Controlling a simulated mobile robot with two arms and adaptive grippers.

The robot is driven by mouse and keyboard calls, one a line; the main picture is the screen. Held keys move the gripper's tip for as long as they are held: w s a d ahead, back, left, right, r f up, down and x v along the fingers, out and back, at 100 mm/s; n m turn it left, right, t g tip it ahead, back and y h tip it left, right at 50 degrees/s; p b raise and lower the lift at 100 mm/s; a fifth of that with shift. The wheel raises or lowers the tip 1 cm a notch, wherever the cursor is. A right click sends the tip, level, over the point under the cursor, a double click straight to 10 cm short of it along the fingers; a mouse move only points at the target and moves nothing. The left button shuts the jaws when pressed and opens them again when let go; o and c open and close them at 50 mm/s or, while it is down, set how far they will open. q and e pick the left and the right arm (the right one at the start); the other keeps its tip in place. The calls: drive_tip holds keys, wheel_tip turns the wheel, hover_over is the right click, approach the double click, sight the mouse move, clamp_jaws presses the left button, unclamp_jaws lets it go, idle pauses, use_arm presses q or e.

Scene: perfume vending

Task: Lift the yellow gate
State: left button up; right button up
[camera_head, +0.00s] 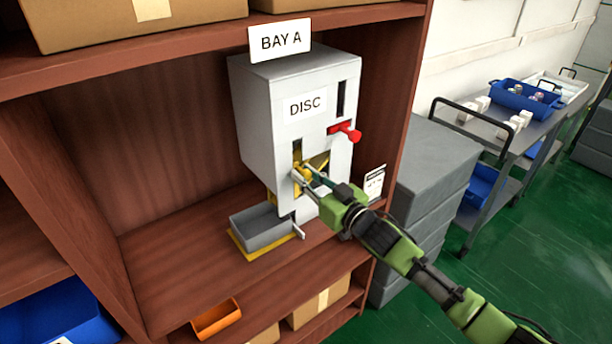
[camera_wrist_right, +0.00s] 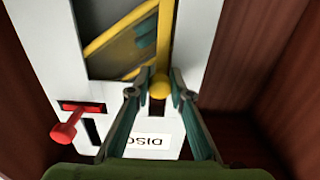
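The grey-white dispenser (camera_head: 262,120), labelled DISC, stands in the wooden bay under a BAY A sign. Its yellow gate (camera_head: 318,161) is at the window in the lower front. My right gripper (camera_head: 300,177) is at the gate. Its two fingers (camera_wrist_right: 160,82) lie close against both sides of the knob and appear shut on it. The fingers hide part of the gate in the head view. My left gripper is not in view.
A red lever (camera_head: 345,132) sticks out above the window; it also shows in the wrist view (camera_wrist_right: 70,130). A grey tray (camera_head: 262,226) on a yellow base sits below the dispenser. The shelf to its left is bare. The bay's side wall (camera_head: 400,100) stands close on the right.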

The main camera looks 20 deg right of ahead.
clamp_jaws()
wheel_tip(320, 180, up, 7)
drive_tip(key=p, duration=0.5)
drive_tip(key=shift+p, duration=0.35)
drive_tip(key=shift+f, duration=0.1)
drive_tip(key=o, duration=0.9)
unclamp_jaws()
drive_tip(key=shift+f, duration=0.1)
drive_tip(key=v, duration=1.2)
